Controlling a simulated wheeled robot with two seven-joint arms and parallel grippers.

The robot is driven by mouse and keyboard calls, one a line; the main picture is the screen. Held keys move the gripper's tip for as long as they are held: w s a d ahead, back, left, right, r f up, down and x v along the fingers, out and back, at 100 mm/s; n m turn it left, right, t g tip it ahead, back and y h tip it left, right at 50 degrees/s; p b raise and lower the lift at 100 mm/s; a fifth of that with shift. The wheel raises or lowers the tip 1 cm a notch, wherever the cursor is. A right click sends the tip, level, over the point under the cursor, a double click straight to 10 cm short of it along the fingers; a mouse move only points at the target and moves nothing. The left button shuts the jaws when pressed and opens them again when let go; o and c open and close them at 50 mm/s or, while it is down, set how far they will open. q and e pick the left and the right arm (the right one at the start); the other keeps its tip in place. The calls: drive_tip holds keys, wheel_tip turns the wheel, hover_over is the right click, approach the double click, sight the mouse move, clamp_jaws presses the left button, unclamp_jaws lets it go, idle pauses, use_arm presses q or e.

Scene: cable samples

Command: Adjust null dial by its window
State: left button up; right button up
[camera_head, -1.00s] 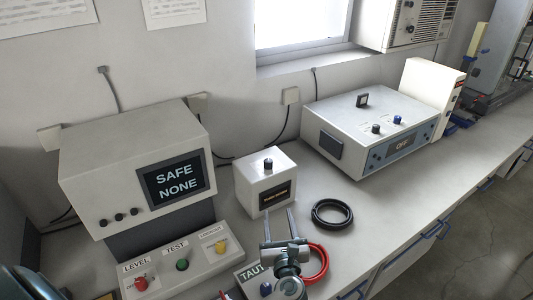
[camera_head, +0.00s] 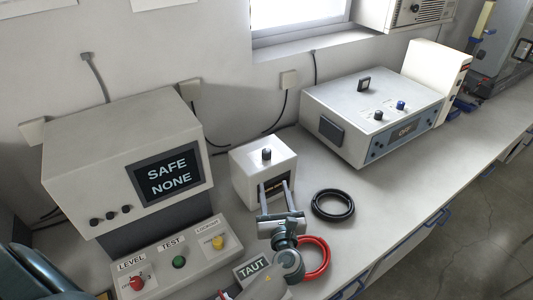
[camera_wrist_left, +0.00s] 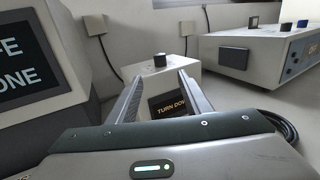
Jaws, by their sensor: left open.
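The null dial is a dark knob (camera_head: 267,154) on top of a small white box (camera_head: 285,157). It also shows in the left wrist view as a knob (camera_wrist_left: 160,60). The box's front has a dark window (camera_wrist_left: 168,105) with yellow letters reading "TURN DOW", the end cut off by a finger. My left gripper (camera_head: 276,183) is open and empty, its two fingers pointing at the box front and partly covering the window in the head view. In the left wrist view the open fingers (camera_wrist_left: 158,80) flank the window, below the knob. My right gripper is not in view.
A tester with a "SAFE NONE" screen (camera_head: 168,174) stands left, with a button panel (camera_head: 205,262) before it. A black ring (camera_head: 333,205), a red ring (camera_head: 316,262) and a "TAUT" block (camera_head: 249,270) lie close by. A larger instrument (camera_head: 345,95) reading "OFF" stands right.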

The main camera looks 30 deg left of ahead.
sight(267, 157)
use_arm(q)
drive_tip(key=b+x, duration=0.2)
drive_tip(key=x, duration=0.3)
drive_tip(key=b+x, duration=0.2)
drive_tip(key=x, duration=0.3)
drive_tip(key=b+x, duration=0.1)
drive_tip(key=x, duration=0.4)
drive_tip(key=shift+w+a+f+b, duration=0.15)
drive_tip(key=shift+w+f+b, duration=0.15)
drive_tip(key=shift+b, duration=0.1)
drive_tip(key=shift+b+x, duration=0.3)
drive_tip(key=shift+x, duration=0.55)
drive_tip(key=shift+r, duration=0.2)
drive_tip(key=shift+c, duration=0.7)
drive_tip(key=c, duration=0.9)
